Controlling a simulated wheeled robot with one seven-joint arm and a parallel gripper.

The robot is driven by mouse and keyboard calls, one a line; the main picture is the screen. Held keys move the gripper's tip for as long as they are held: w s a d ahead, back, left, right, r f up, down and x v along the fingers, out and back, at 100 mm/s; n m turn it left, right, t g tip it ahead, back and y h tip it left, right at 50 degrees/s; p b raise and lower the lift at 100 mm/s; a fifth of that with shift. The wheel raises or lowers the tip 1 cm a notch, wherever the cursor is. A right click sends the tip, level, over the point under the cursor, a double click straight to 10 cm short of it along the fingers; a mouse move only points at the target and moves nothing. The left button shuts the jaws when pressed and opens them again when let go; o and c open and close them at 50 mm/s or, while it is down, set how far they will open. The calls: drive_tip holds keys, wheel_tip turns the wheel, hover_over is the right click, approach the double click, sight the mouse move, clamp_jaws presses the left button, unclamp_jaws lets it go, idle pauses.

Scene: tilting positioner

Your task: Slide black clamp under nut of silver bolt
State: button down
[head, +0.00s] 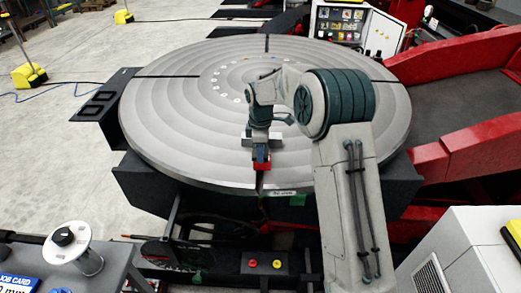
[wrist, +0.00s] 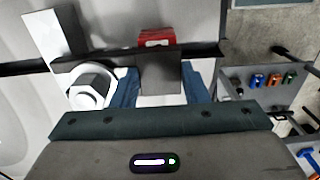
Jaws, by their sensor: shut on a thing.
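My gripper (wrist: 160,90) is shut on the black clamp (wrist: 160,72), a dark grey block between its two blue fingers in the wrist view. In the head view, my gripper (head: 261,152) is low over the front of the round table. The clamp's lower part is hidden by my gripper, and I cannot make out the bolt in the head view.
A red block (wrist: 157,38) lies just beyond the clamp. A pale bar (wrist: 50,35) lies at upper left. The round table (head: 170,130) has dark radial slots. A tool panel (wrist: 262,95) stands right of its edge. The left tabletop looks clear.

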drive_tip(key=shift+w+r, duration=0.1)
drive_tip(key=shift+w, duration=0.2)
drive_tip(key=shift+f, duration=0.25)
idle(0.4)
drive_tip(key=c, duration=0.9)
unclamp_jaws()
drive_tip(key=shift+c, duration=0.2)
drive_tip(key=o, duration=0.8)
drive_tip(key=shift+s+f, duration=0.1)
drive_tip(key=shift+s, duration=0.25)
drive_tip(key=shift+d, duration=0.1)
